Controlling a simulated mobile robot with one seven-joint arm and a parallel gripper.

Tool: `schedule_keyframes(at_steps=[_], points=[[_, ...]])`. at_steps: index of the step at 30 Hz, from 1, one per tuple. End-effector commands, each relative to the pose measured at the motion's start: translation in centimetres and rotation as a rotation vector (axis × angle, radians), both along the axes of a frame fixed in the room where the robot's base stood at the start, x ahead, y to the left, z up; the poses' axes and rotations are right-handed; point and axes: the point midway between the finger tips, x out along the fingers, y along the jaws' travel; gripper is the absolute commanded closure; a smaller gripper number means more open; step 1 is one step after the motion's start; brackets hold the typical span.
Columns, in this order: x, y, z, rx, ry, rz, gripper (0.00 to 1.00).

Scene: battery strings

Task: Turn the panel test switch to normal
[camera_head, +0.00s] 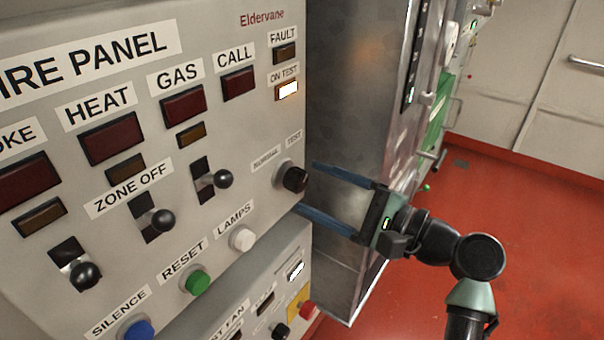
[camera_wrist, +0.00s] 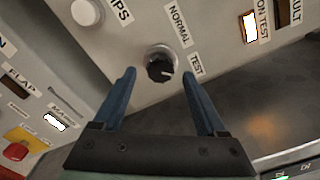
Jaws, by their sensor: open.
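The panel test switch is a black rotary knob (camera_head: 295,178) on a grey plate, below the NORMAL and TEST labels at the right edge of the fire panel (camera_head: 235,120). In the wrist view the knob (camera_wrist: 160,69) shows a light pointer mark on its right side, toward the TEST label (camera_wrist: 196,64). The NORMAL label (camera_wrist: 178,26) is above it. The ON TEST lamp (camera_head: 288,90) is lit white. My gripper (camera_head: 306,187) is open, its two blue fingers pointing at the panel on either side of the knob's line. The fingers appear apart from the knob.
Black toggle levers (camera_head: 222,179) stick out left of the knob. A white LAMPS button (camera_head: 242,238) and a green RESET button (camera_head: 197,282) are below. A lower panel has a red button (camera_head: 306,308). A grey metal cabinet side (camera_head: 345,100) stands behind my gripper. Red floor (camera_head: 530,220) is open at right.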

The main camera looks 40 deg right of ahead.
Motion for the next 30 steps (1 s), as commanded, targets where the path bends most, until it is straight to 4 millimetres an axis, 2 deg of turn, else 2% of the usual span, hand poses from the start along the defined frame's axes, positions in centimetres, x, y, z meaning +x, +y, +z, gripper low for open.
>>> schedule_keyframes(at_steps=[3,7,18,30], points=[[1.8,0.7,0.2,-0.001,0.001,0.002,0.26],[2.9,1.0,0.1,-0.002,0.000,0.001,0.26],[3.4,1.2,0.0,-0.003,0.000,-0.001,0.26],[3.4,1.2,0.0,-0.002,0.000,-0.001,0.98]])
